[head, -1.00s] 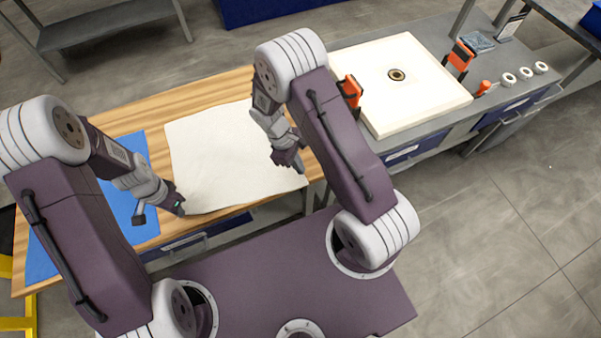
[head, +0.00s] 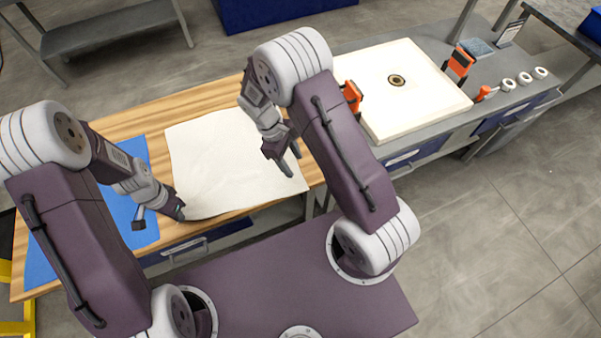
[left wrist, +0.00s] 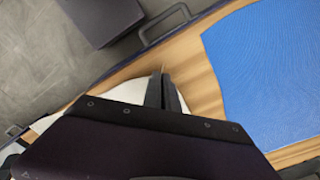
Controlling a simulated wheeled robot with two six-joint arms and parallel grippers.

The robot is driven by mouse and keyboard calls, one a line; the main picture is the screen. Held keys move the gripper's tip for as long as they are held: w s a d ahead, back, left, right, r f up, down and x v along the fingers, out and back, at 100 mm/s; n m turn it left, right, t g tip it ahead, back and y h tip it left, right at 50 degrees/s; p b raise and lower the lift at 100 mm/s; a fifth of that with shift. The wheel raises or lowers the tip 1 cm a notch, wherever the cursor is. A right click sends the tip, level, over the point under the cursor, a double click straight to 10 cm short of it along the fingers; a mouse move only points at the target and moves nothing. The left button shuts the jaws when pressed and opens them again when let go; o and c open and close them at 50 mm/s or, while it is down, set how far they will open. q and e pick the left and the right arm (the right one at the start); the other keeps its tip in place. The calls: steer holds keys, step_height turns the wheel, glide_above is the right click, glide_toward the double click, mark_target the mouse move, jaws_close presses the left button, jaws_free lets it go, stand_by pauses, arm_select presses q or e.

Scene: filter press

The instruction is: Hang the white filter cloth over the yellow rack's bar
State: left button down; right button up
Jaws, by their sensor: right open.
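The white filter cloth (head: 222,165) lies mostly flat on the wooden table. Its near left corner is at my left gripper (head: 181,213). In the left wrist view the fingers (left wrist: 163,92) are close together with white cloth (left wrist: 128,91) on both sides, and they look shut on that corner. My right gripper (head: 291,164) is open and empty above the cloth's right part. Only pieces of the yellow rack (head: 14,328) show at the lower left edge; its bar is out of view.
A blue mat (head: 40,262) lies on the wooden table (head: 110,128) left of the cloth; it also shows in the left wrist view (left wrist: 265,75). A grey bench to the right carries a cream plate (head: 430,100) with a central hole, orange clamps (head: 459,65) and several white rings (head: 525,78).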

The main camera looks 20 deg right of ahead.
mark_target(303, 183)
steer(key=x, duration=0.8)
steer(key=shift+a+f, duration=0.15)
steer(key=shift+f, duration=0.1)
steer(key=shift+c, duration=0.2)
jaws_close()
stand_by(0.4)
steer(key=shift+r, duration=2.5)
